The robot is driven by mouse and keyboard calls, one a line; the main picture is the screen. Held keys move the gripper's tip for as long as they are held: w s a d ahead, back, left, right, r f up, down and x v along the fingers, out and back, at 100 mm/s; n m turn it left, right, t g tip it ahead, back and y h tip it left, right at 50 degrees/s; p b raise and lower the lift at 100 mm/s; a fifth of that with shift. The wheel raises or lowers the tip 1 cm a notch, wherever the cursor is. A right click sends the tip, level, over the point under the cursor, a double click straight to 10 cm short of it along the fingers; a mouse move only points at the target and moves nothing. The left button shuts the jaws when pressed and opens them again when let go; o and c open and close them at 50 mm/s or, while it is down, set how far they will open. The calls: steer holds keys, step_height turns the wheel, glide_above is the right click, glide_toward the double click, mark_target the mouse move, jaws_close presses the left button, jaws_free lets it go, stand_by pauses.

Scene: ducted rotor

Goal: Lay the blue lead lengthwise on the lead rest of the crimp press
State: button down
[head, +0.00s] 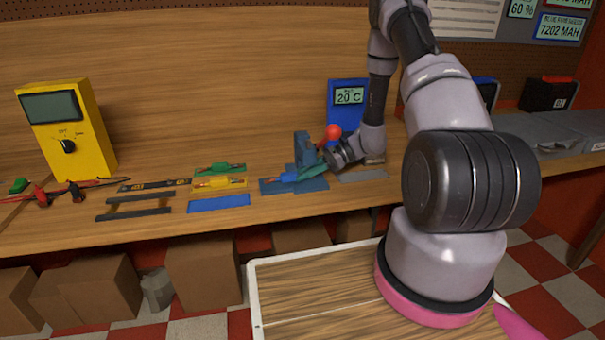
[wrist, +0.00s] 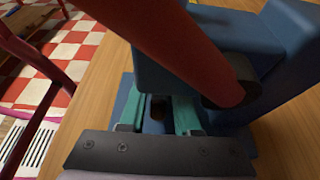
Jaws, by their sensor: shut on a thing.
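The crimp press (head: 303,150) is a dark blue block on a flat base, with a red ball on its lever. My gripper (head: 312,171) reaches in from the right, its teal fingers low at the press. It is shut on the blue lead (head: 287,178), whose bright blue part shows just left of the fingers, low over or on the press base; I cannot tell if it touches the rest. In the wrist view, the press (wrist: 285,60) and its red lever cross in front of my teal fingers (wrist: 158,115). The fingertips and most of the lead are hidden there.
A green lead (head: 220,168) and a yellow lead (head: 220,182) lie left of the press, with an empty blue strip (head: 218,203) in front. A yellow meter (head: 66,125) stands far left. A blue 20 C display (head: 347,100) stands behind the press.

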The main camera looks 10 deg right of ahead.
steer(key=shift+f, duration=0.2)
steer(key=c, duration=0.6)
jaws_free()
steer(key=shift+r, duration=0.15)
steer(key=v, duration=1.2)
steer(key=shift+d, duration=0.15)
steer(key=shift+d, duration=0.1)
